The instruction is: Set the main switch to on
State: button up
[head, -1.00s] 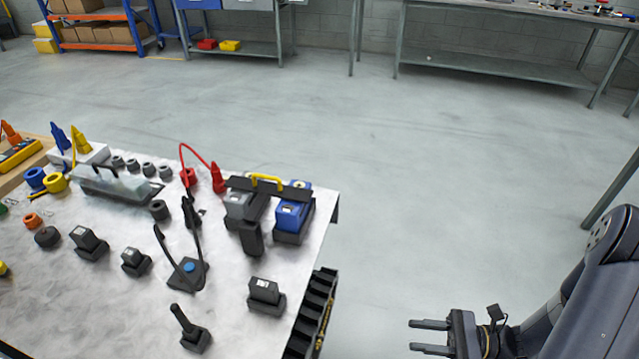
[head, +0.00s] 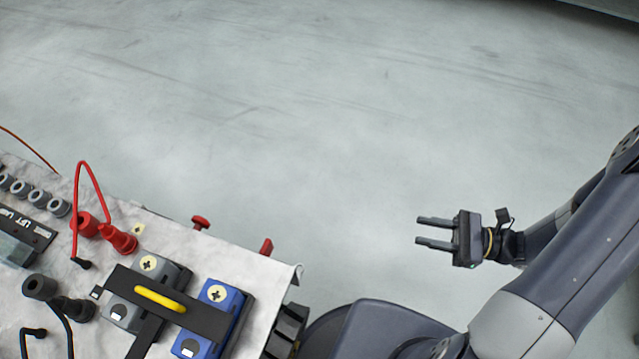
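My gripper (head: 420,231) is over bare floor at the right, its two fingers apart with nothing between them. It points left, towards the carrier top (head: 250,270), and is well clear of it. A red knob (head: 200,222) and a small red lever (head: 266,247) stick out at the carrier's far edge. I cannot tell which of them is the main switch, or its setting. A red plug (head: 121,240) with a red cable stands on the top near a red socket (head: 88,224).
A grey battery (head: 148,264) and a blue battery (head: 217,294) lie under a black strap with a yellow handle (head: 160,298). Several grey sockets (head: 38,197) and a box with a dark label (head: 22,235) are at the left. The floor (head: 330,120) beyond the carrier is clear.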

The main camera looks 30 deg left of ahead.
aim_at(266, 250)
jog(key=i+u, duration=0.4)
jog(key=i, duration=0.15)
jog(key=i+l+u, duration=0.1)
jog(key=i+u, duration=0.25)
jog(key=i, duration=0.15)
jog(key=u, duration=2)
